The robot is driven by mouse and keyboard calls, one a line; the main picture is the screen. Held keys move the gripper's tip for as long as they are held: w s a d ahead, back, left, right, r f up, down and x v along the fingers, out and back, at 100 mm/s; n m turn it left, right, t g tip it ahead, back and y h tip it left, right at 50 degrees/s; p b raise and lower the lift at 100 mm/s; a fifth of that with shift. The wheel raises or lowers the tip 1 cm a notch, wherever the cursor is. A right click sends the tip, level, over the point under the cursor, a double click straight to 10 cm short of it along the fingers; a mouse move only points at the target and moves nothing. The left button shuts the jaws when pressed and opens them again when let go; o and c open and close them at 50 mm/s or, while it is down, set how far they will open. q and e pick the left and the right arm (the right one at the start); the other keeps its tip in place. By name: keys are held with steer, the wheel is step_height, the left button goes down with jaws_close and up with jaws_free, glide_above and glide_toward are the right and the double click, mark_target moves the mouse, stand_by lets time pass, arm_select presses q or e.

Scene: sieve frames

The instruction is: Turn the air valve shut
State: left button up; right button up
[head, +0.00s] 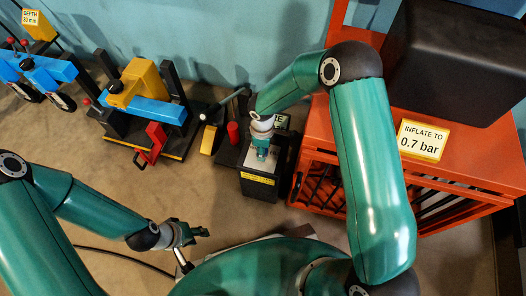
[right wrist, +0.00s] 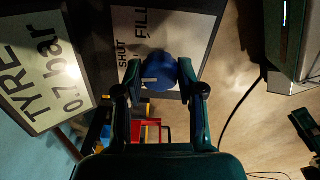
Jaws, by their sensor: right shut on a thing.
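The air valve is a round blue knob (right wrist: 160,68) with a white mark on its left side in the right wrist view. It sits on a white plate (right wrist: 185,28) with the words SHUT and FILL, partly hidden by the knob and fingers. My right gripper (right wrist: 164,82) has a finger on each side of the knob and is shut on it. In the head view my right gripper (head: 263,153) points down onto the black valve box (head: 259,189), hiding the knob. My left gripper (head: 195,233) is low at left, away from the box; its jaw gap is unclear.
A sign (right wrist: 40,72) reading TYRE 0.7 bar stands beside the plate. An orange cabinet (head: 465,185) with an INFLATE TO 0.7 bar label (head: 423,141) is right of the box. A blue and yellow rig (head: 150,108) with a red crank stands left. Floor at lower left is mostly clear.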

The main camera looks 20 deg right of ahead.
steer(key=shift+s+d+f+m+b, duration=0.15)
steer(key=shift+m+b, duration=0.2)
steer(key=shift+m, duration=0.35)
steer(key=o, duration=1.1)
steer(key=shift+o, duration=0.2)
steer(key=shift+r, duration=0.2)
steer(key=shift+r, duration=0.4)
step_height(320, 180, up, 11)
